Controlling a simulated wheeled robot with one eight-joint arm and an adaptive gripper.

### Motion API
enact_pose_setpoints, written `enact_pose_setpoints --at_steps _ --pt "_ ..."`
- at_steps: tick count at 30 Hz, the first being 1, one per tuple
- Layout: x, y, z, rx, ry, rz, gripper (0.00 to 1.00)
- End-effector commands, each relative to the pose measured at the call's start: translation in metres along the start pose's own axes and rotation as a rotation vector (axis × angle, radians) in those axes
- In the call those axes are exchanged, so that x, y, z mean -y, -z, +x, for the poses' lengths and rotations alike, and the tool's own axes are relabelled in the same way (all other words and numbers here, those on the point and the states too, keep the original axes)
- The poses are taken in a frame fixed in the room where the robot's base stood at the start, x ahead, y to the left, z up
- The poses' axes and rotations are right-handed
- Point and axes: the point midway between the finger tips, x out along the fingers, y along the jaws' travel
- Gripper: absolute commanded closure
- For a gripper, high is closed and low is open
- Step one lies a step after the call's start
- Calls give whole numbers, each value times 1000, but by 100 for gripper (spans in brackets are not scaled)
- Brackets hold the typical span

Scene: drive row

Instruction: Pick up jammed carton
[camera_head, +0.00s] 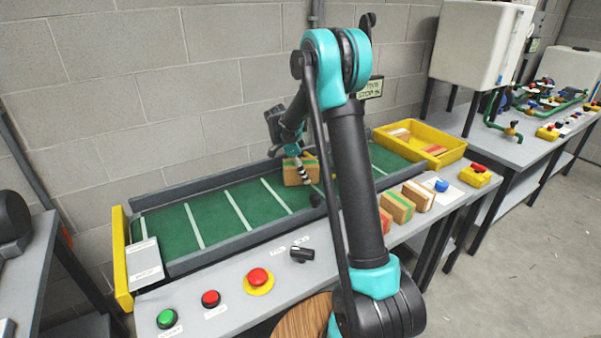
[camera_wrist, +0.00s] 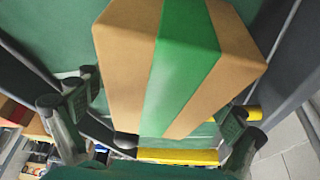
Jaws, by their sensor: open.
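A tan carton with a green stripe (camera_head: 297,176) sits on the green conveyor belt (camera_head: 208,222), near the far rail and partly hidden by my arm. In the wrist view the carton (camera_wrist: 125,50) fills the upper middle, its green band facing the camera. My gripper (camera_head: 295,163) is at the carton from above in the head view. In the wrist view my gripper (camera_wrist: 163,110) is open, with one finger to the left and one to the right of the carton. Whether the fingers touch it I cannot tell.
Grey rails edge the belt. A yellow bin (camera_head: 450,148) with cartons stands at the belt's right end. Several striped cartons (camera_head: 397,208) stand on the near ledge. A control panel has a green button (camera_head: 166,318), a red button (camera_head: 211,298) and an emergency stop (camera_head: 258,279).

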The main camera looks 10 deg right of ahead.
Motion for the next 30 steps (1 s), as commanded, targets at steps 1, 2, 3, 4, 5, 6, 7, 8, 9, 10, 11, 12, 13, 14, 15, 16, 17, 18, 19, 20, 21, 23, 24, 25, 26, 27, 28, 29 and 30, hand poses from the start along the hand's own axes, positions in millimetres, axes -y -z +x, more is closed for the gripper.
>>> enact_pose_setpoints --at_steps 1,2,3,4,5,6,7,8,9,10,11,12,13,14,15,16,17,18,19,20,21,23,24,25,26,27,28,29,30 --pt "0 0 0 0 0 0 5" --pt "0 0 0 0 0 0 5" --pt "0 0 0 0 0 0 5" --pt "0 0 0 0 0 0 5" --pt "0 0 0 0 0 0 5" --pt "0 0 0 0 0 0 5" --pt "0 0 1 0 0 0 5" --pt "0 -1 1 0 0 0 5" --pt "0 -1 1 0 0 0 5" --pt "0 -1 2 0 0 0 5" --pt "0 -1 2 0 0 0 5" --pt "0 -1 3 0 0 0 5" --pt "0 -2 3 0 0 0 5" --pt "0 -2 3 0 0 0 5" --pt "0 -2 4 0 0 0 5" --pt "0 -2 4 0 0 0 5" --pt "0 -2 4 0 0 0 5" --pt "0 -2 4 0 0 0 5" --pt "0 -2 4 0 0 0 5" --pt "0 -2 4 0 0 0 5" --pt "0 -2 4 0 0 0 5" --pt "0 -2 4 0 0 0 5" --pt "0 -2 4 0 0 0 5" --pt "0 -2 4 0 0 0 8" --pt "0 -2 4 0 0 0 11" --pt "0 -2 4 0 0 0 16" --pt "0 -2 4 0 0 0 20" --pt "0 -2 4 0 0 0 24" --pt "0 -2 4 0 0 0 29"
